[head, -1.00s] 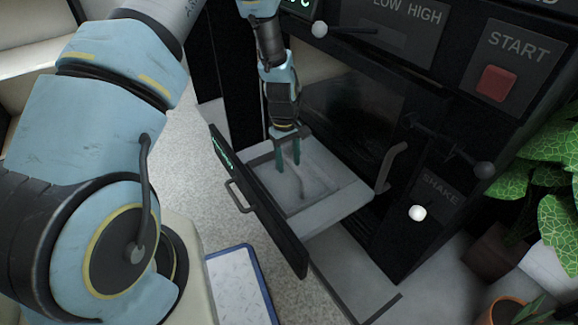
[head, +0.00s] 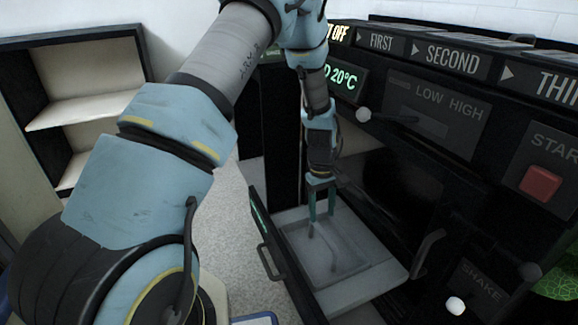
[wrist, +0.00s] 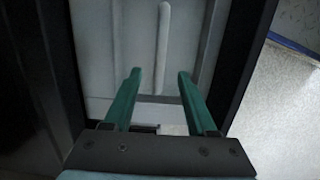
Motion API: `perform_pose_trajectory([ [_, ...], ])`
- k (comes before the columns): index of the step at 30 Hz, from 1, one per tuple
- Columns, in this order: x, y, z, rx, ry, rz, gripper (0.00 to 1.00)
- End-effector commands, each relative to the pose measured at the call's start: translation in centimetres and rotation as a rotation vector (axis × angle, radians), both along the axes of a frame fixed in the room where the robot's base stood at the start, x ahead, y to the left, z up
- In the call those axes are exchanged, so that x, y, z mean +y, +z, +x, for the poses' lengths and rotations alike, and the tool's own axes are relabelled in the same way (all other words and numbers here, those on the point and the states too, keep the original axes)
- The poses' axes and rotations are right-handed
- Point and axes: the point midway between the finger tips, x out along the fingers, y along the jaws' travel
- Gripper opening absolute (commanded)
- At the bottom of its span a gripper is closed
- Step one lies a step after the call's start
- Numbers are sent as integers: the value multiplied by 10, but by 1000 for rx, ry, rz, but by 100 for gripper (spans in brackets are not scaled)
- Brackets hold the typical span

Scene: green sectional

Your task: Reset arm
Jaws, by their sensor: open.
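My gripper (head: 321,203) points down over an open grey drawer (head: 372,287) of the black machine. Its two green fingers are apart, with nothing seen between them. In the wrist view my gripper (wrist: 158,84) shows its fingers spread above the pale drawer tray (wrist: 112,45), which has a raised rib along its floor. My arm comes in from the left of the head view and bends down to the drawer. I cannot tell whether the fingertips touch the tray.
The drawer's dark front has a handle (head: 268,262). An open shelf (head: 85,112) stands at the back left. Speckled floor (head: 228,215) lies between.

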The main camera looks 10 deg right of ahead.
Motion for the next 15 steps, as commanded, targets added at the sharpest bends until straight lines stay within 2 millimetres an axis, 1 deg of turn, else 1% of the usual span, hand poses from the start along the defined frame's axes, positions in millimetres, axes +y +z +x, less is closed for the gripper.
perform_pose_trajectory([
  [2,4,5,3,-6,-2,-3,57],
  [5,24,25,12,-25,-17,-12,57],
  [8,61,59,22,-60,-47,-23,57],
  [9,79,75,24,-76,-64,-28,57],
  [10,94,86,25,-89,-78,-30,57],
  [13,143,122,23,-131,-120,-33,57],
  [15,175,142,16,-158,-149,-31,57],
])
